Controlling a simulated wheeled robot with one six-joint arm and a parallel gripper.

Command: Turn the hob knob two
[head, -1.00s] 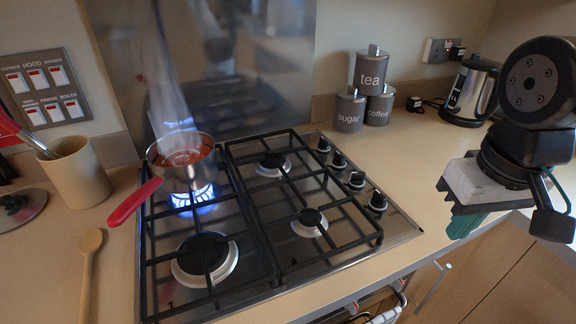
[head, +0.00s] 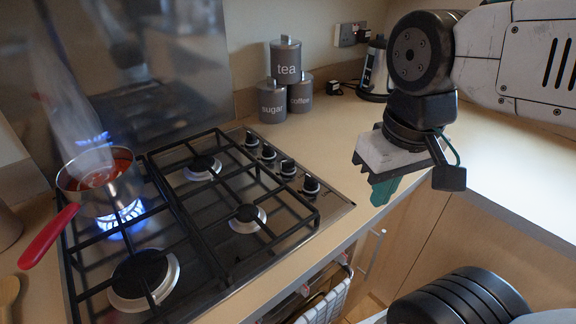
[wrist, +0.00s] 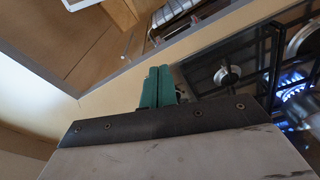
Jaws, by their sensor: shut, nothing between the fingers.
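The hob's black knobs stand in a row along its right edge in the head view: the far one (head: 251,140), the second from the far end (head: 268,153), the second from the near end (head: 288,168) and the near one (head: 311,186). I cannot read any numbers on them. My gripper (head: 384,190) has its green fingers together and empty, pointing down, to the right of the knobs and apart from them. In the wrist view the shut fingers (wrist: 158,86) point at the counter beside the hob. The knobs are not clear there.
A saucepan (head: 100,180) with red contents and a red handle stands on a lit burner with blue flame (head: 122,216). Steam rises from it. Grey canisters (head: 287,75) and a kettle (head: 376,68) stand behind. The counter (head: 340,150) right of the knobs is clear.

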